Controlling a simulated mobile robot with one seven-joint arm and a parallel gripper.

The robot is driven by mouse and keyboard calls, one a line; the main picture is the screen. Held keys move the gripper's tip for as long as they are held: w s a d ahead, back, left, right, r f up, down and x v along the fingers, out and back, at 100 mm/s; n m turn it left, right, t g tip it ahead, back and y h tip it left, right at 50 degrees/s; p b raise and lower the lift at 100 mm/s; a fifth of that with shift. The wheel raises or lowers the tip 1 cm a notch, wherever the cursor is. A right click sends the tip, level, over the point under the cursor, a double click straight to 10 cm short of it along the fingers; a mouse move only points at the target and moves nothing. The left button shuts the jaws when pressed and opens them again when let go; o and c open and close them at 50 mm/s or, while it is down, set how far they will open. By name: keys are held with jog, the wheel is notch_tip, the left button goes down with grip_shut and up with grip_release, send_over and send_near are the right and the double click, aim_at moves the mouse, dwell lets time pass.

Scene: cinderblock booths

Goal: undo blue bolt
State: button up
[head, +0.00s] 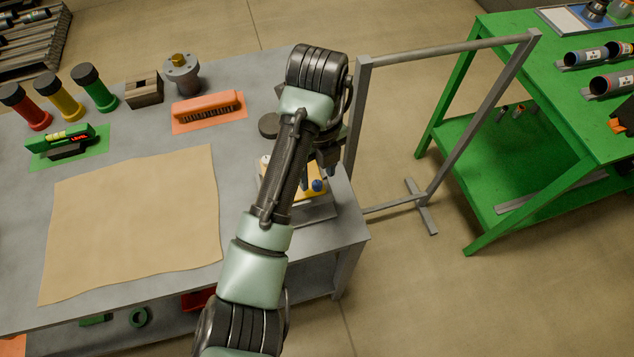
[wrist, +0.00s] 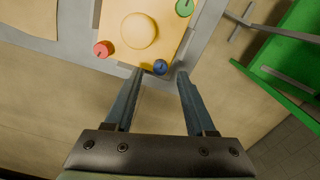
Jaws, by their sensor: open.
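The blue bolt (wrist: 160,67) stands near the lower edge of a yellow block (wrist: 173,26) in the wrist view. It also shows in the head view (head: 317,185), partly behind my arm. A red bolt (wrist: 103,49) and a green bolt (wrist: 184,7) stand at other edges of the block, around a round yellow dome (wrist: 139,30). My gripper (wrist: 160,72) is open and empty. Its fingertips lie to either side of the blue bolt in the picture; I cannot tell the height between them. In the head view my arm hides much of the block.
The grey table (head: 120,140) holds a tan sheet (head: 130,225), an orange brush (head: 208,106), and red, yellow and green cylinders at the back left. A grey metal frame (head: 440,52) stands right of the table. A green bench (head: 540,80) stands farther right, with open floor between.

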aim_at(317, 185)
jog(key=shift+f+p, duration=0.35)
jog(key=shift+f, duration=0.8)
grip_shut()
